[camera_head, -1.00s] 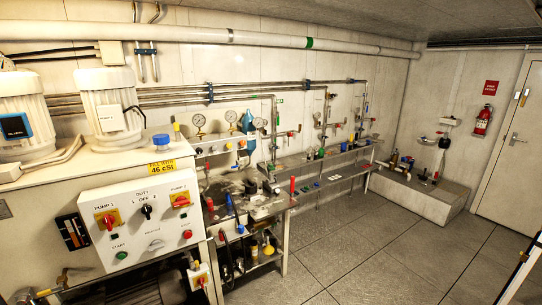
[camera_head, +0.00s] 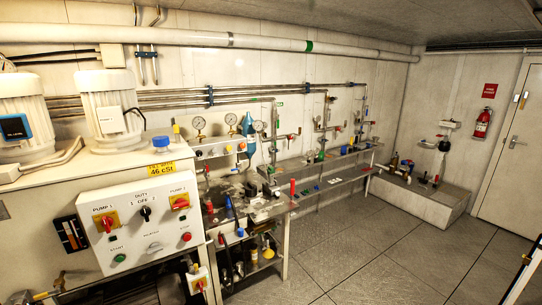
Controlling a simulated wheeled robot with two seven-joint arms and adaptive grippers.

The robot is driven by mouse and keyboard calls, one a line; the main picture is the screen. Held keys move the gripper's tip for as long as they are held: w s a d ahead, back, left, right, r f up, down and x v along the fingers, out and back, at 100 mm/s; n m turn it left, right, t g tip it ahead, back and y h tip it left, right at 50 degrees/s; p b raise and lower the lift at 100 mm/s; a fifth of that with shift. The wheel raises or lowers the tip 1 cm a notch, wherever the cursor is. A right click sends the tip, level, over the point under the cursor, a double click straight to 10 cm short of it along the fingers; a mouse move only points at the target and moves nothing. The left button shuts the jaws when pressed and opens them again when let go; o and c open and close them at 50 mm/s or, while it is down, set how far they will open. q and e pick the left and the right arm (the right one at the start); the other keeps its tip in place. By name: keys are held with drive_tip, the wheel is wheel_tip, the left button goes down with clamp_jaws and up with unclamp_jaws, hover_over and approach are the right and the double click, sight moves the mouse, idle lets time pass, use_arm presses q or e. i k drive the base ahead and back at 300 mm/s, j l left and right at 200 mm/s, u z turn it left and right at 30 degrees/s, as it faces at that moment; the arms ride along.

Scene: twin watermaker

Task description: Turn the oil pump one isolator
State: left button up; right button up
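The pump 1 isolator (camera_head: 106,222) is a red rotary handle on a yellow plate at the upper left of the white control panel (camera_head: 130,258). Its red handle looks roughly upright, but it is small and its exact setting cannot be told. A similar pump 2 isolator (camera_head: 179,202) sits at the panel's upper right, with its handle looking more slanted. A black duty selector (camera_head: 146,213) lies between them. Neither of my grippers shows in the head view, and nothing covers the pump 1 isolator.
Green start (camera_head: 120,258) and red (camera_head: 186,237) buttons are lower on the panel. Another red-and-yellow switch (camera_head: 199,282) hangs below its right corner. A tool bench (camera_head: 262,211) stands right of the cabinet. The tiled floor (camera_head: 370,258) is open toward the door (camera_head: 510,150).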

sight(107, 222)
drive_tip(key=u, duration=1.35)
